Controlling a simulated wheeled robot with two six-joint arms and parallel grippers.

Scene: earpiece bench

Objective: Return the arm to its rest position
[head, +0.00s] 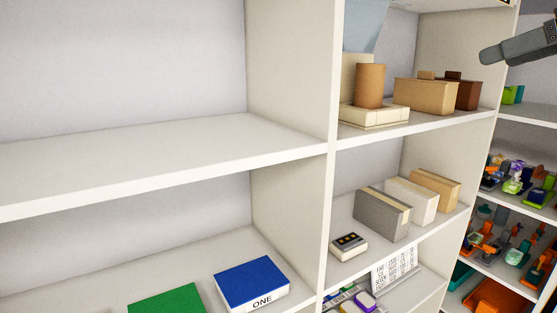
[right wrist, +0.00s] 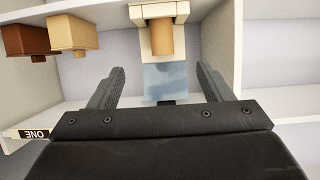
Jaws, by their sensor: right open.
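My right gripper (head: 492,56) shows at the top right of the head view, in front of the shelving and away from its surfaces. In the right wrist view the right gripper (right wrist: 160,70) has its two dark fingers spread apart, with nothing held. Beyond them, upside down, a brown cylinder (right wrist: 162,40) on a cream base and a blue-grey panel (right wrist: 165,80) show. The cylinder (head: 369,86) stands on the upper right shelf in the head view. My left gripper is not in view.
Tan and brown boxes (head: 425,97) share the upper right shelf (head: 420,128). Several boxes (head: 381,215) and a small device (head: 348,245) stand below. A blue box (head: 251,282) marked ONE and a green item (head: 166,300) lie lower left. The left middle shelf (head: 150,150) is bare.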

